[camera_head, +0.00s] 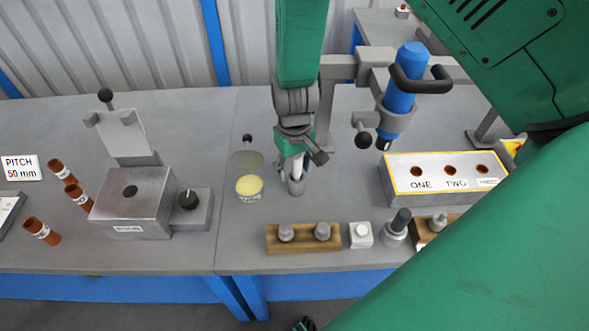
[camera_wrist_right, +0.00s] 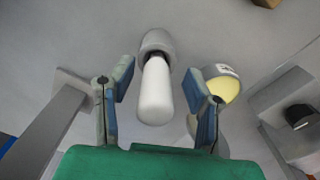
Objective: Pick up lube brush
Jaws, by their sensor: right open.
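My right gripper (camera_head: 291,172) points down over the middle of the bench, with its fingers open. In the right wrist view its two fingers (camera_wrist_right: 160,84) stand on either side of a white rounded handle (camera_wrist_right: 154,92), which I take to be the lube brush. The handle rises from a grey round holder (camera_wrist_right: 157,42); no bristles show. In the head view the grey holder (camera_head: 296,187) shows just below the fingers, which hide most of the handle. Whether a finger touches the handle, I cannot tell. My left gripper is not clearly in view.
A tin with yellow content (camera_head: 249,187) stands close left of the gripper. A steel block (camera_head: 130,205) is farther left. A wooden rack (camera_head: 303,240) and a white block (camera_head: 360,236) stand in front. A blue tool on a stand (camera_head: 401,85) and a labelled block (camera_head: 445,176) are right.

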